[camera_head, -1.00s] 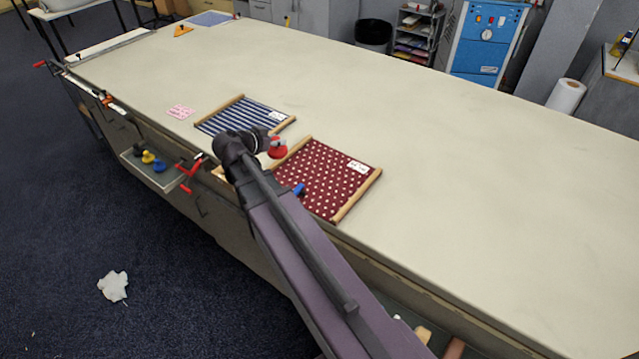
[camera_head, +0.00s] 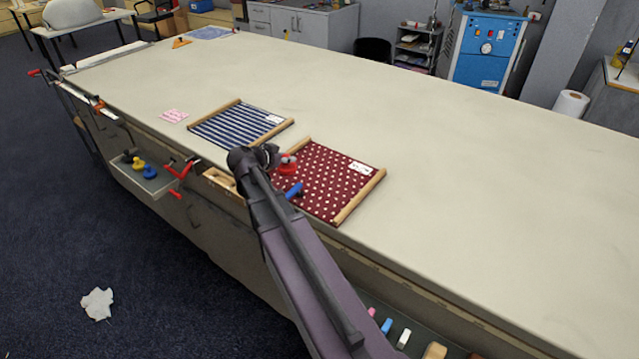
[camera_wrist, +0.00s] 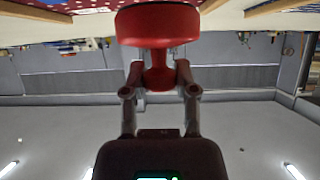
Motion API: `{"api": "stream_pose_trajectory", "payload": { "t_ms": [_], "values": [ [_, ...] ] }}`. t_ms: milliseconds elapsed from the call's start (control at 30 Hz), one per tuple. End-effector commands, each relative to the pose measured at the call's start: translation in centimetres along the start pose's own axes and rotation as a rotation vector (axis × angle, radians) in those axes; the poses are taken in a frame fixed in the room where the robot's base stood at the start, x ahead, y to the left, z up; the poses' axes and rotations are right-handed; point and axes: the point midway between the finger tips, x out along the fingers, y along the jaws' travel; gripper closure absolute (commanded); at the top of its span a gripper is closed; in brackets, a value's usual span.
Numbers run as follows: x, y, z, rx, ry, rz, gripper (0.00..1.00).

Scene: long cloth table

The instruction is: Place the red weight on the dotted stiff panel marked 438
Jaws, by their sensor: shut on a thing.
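The red weight (camera_wrist: 157,27) is in my gripper (camera_wrist: 160,80), which is shut on its narrow neck in the wrist view. In the head view the red weight (camera_head: 287,164) shows at the end of my gripper (camera_head: 276,158), over the left part of the dark red panel with white dots (camera_head: 325,185). A white label sits at that panel's far right corner; its number is too small to read. I cannot tell how high the weight is above the panel. The panel lies on the table, with wooden bars along two sides. My arm hides part of its near left side.
A blue striped panel (camera_head: 240,125) lies to the left of the dotted one. A pink card (camera_head: 174,116) is farther left. A side tray (camera_head: 150,178) holds yellow and blue weights. The table's right side (camera_head: 470,190) is clear.

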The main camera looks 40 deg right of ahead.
Motion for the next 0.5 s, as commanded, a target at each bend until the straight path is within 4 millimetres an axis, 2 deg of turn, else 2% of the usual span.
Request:
{"api": "stream_pose_trajectory", "payload": {
  "t_ms": [500],
  "values": [
    [0.4,-0.12,-0.06,-0.001,0.001,0.0,1.0]
  ]
}}
